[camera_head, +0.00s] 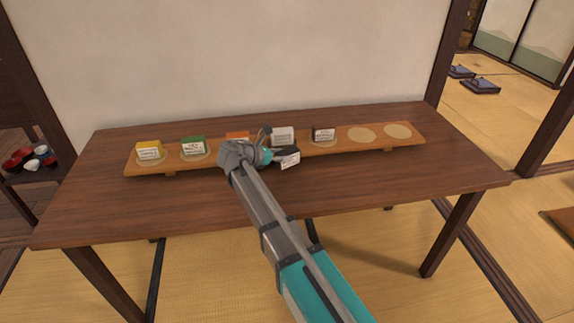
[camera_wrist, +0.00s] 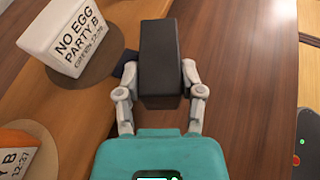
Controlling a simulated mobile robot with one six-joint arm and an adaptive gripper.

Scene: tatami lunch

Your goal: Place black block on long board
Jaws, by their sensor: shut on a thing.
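The black block (camera_head: 288,157) is in my gripper (camera_head: 270,155), with a white label on its front side. In the wrist view the black block (camera_wrist: 159,55) is between the two fingers of my gripper (camera_wrist: 160,82), seen from above. It is held in front of the long board (camera_head: 420,139), over the table. The long board holds a row of labelled blocks and pale round marks. Two marks at its right end, the inner one (camera_head: 361,134) and the outer one (camera_head: 397,131), are bare.
On the board stand yellow (camera_head: 149,151), green (camera_head: 193,146), orange (camera_head: 237,137), white (camera_head: 283,136) and dark brown (camera_head: 323,135) blocks. The orange one is partly hidden by my arm. The wooden table (camera_head: 420,175) is clear at front right. A wall stands behind.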

